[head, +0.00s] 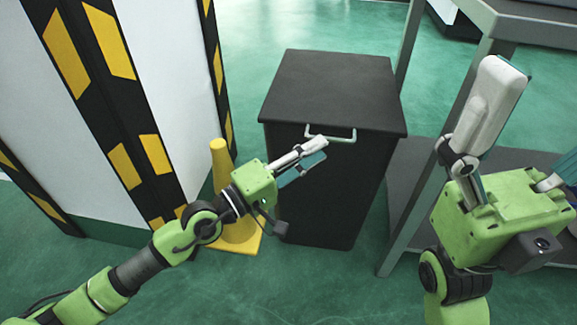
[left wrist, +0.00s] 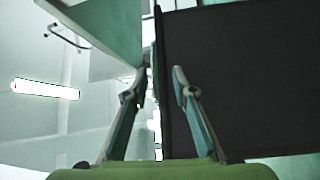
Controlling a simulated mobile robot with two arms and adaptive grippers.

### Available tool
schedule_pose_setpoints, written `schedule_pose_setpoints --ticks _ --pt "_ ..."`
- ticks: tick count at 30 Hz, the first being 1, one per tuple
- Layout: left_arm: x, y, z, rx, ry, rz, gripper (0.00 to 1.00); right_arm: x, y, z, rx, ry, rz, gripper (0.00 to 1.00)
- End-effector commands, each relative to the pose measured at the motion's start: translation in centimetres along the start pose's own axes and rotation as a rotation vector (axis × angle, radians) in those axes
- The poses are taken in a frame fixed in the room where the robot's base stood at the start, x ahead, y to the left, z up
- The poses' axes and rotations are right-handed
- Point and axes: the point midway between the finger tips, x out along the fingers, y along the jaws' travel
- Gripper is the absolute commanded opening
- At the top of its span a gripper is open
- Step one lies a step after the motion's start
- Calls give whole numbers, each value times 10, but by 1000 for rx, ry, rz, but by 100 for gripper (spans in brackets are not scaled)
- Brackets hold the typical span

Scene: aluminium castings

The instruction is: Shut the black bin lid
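The black bin (head: 318,200) stands upright on the green floor in the middle of the head view. Its black lid (head: 335,90) lies over the top and looks flat, with no clear gap at the front. A pale handle (head: 331,137) is at the lid's front edge. My left gripper (head: 322,150) is in front of the bin just below the handle, fingers apart and empty; contact cannot be told. In the left wrist view its fingertips (left wrist: 157,85) are apart beside a large dark panel, seemingly the bin. My right gripper (head: 533,118) is raised at the right, fingers spread and empty.
A yellow cone (head: 220,165) stands left of the bin, behind my left gripper. A white post with black and yellow striped edges (head: 165,60) is at the left. A grey metal table frame (head: 405,205) with a low shelf stands close on the bin's right.

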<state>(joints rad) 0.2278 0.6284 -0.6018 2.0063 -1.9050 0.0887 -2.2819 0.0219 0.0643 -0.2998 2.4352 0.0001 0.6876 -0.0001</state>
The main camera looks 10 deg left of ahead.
Motion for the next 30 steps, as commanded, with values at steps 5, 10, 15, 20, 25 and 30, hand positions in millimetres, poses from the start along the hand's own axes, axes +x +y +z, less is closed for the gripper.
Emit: schedule_pose_setpoints --ticks 5,10,15,20,25,30 --pt "-27 -2 0 4 -2 -6 25 0 0 0 0 0 0 90" --pt "-48 -1 0 5 -2 -5 25 0 0 0 0 0 0 90" --pt "-66 -2 0 3 0 -6 25 0 0 0 0 0 0 90" --pt "-73 -1 0 0 0 -3 25 0 0 0 0 0 -1 90" --pt "-74 -1 0 -2 -1 -2 25 0 0 0 0 0 -1 90" --pt "-74 -1 0 -1 0 -2 25 0 0 0 0 0 -1 90"
